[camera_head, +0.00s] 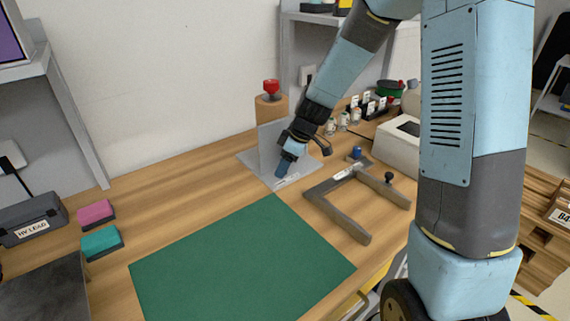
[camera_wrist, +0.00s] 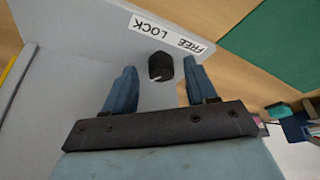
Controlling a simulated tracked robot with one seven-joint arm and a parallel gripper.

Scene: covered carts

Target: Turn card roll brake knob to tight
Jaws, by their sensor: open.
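In the wrist view a black knob (camera_wrist: 161,66) with a white pointer mark stands on a light grey plate (camera_wrist: 75,40). A white label (camera_wrist: 166,34) beside it reads FREE and LOCK. My gripper (camera_wrist: 160,79) is open, with one blue finger on each side of the knob and gaps showing on both sides. In the head view my gripper (camera_head: 284,167) points down at the grey stand (camera_head: 254,163), and it hides the knob there. A brown roll (camera_head: 266,108) with a red knob (camera_head: 271,87) on top stands behind the stand.
A grey-brown frame (camera_head: 335,213) with blue and black knobs lies right of the stand. A green mat (camera_head: 240,265) covers the front of the wooden table. Pink (camera_head: 96,213) and teal (camera_head: 102,242) blocks sit at left. Small bottles and a card rack stand behind right.

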